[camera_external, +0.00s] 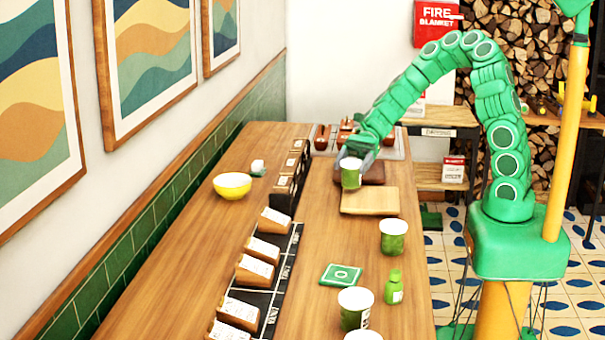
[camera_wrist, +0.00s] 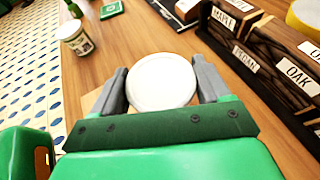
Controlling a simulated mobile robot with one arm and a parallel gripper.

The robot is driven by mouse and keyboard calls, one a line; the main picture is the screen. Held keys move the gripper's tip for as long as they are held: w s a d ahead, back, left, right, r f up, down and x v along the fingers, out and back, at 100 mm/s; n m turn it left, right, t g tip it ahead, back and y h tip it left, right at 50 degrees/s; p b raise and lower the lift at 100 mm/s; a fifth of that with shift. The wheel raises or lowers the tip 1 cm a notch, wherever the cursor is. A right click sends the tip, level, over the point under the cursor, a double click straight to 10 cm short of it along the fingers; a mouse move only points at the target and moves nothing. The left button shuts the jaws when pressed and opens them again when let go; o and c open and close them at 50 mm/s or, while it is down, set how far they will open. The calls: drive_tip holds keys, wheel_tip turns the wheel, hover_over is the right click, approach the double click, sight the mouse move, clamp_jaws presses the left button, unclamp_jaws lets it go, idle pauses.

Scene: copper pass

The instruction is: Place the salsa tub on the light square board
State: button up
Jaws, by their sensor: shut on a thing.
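My gripper (camera_wrist: 162,80) is shut on a green tub with a white lid; the tub (camera_external: 351,175) hangs upright below it in the outside view. Its lid (camera_wrist: 162,82) shows between the two grey fingers in the wrist view. No label on it can be read. The light square board (camera_external: 370,203) lies flat on the counter. The tub overlaps the board's far left edge in the outside view; I cannot tell how high it is above it. In the wrist view, a strip of pale wood (camera_wrist: 92,102) shows left of the fingers.
A darker board (camera_external: 374,172) lies just behind. Another green-and-white tub (camera_external: 393,238), a green bottle (camera_external: 394,288), a green coaster (camera_external: 341,274) and a further tub (camera_external: 355,308) stand nearer. Labelled wooden blocks (camera_external: 263,248) line the left, with a yellow bowl (camera_external: 232,186) beyond.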

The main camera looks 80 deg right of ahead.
drive_tip(key=shift+f, duration=0.9)
drive_tip(key=shift+f, duration=0.1)
drive_tip(key=o, duration=1.2)
